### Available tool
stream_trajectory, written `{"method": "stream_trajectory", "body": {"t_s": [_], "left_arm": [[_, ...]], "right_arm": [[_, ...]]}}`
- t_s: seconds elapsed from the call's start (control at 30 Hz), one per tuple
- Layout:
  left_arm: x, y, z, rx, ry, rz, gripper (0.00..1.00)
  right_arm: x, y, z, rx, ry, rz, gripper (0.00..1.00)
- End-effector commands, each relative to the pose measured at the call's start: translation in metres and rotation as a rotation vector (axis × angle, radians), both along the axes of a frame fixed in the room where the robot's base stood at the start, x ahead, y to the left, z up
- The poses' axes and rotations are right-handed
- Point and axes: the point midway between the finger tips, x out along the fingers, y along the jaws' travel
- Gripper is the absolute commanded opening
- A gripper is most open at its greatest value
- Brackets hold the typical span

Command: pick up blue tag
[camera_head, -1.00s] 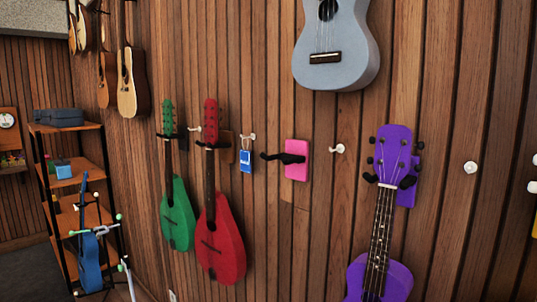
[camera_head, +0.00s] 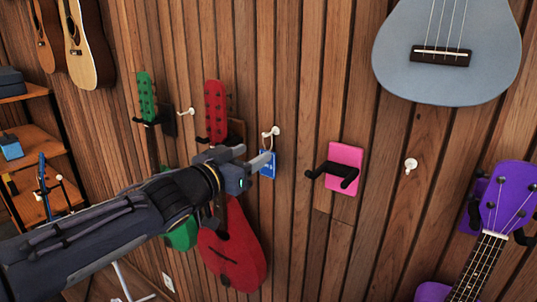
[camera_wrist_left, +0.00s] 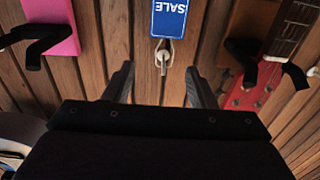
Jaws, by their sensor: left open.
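The blue tag (camera_head: 268,168) hangs by a loop from a white peg (camera_head: 272,132) on the wood-panelled wall. In the left wrist view the tag (camera_wrist_left: 170,19) is at the top edge, partly cut off, with "SALE" upside down. My left gripper (camera_head: 252,156) is open and empty; in the head view its fingers overlap the tag's left side. In the left wrist view the open fingers (camera_wrist_left: 162,85) point toward the peg (camera_wrist_left: 163,57) and tag, apart from both. My right gripper is not in view.
A red ukulele (camera_head: 232,250) and a green one (camera_head: 147,97) hang left of the tag, partly behind my arm. A pink plate with a black hanger (camera_head: 345,158) is to the right. A grey ukulele (camera_head: 445,70) and a purple one (camera_head: 485,260) hang further right.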

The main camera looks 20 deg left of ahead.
Motion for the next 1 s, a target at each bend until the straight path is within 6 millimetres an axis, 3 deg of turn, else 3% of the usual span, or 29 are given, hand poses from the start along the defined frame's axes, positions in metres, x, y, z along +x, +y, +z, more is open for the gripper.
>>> {"method": "stream_trajectory", "body": {"t_s": [0.4, 0.73, 1.0], "left_arm": [[0.054, -0.015, -0.004, 0.0, 0.004, 0.003, 0.51], [0.062, -0.018, -0.003, 0.0, 0.003, 0.005, 0.51], [0.062, -0.018, -0.003, 0.0, 0.003, 0.005, 0.17]], "right_arm": [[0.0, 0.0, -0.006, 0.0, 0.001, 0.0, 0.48], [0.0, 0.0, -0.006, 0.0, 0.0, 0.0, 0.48], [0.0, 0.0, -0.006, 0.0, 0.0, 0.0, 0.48]]}}
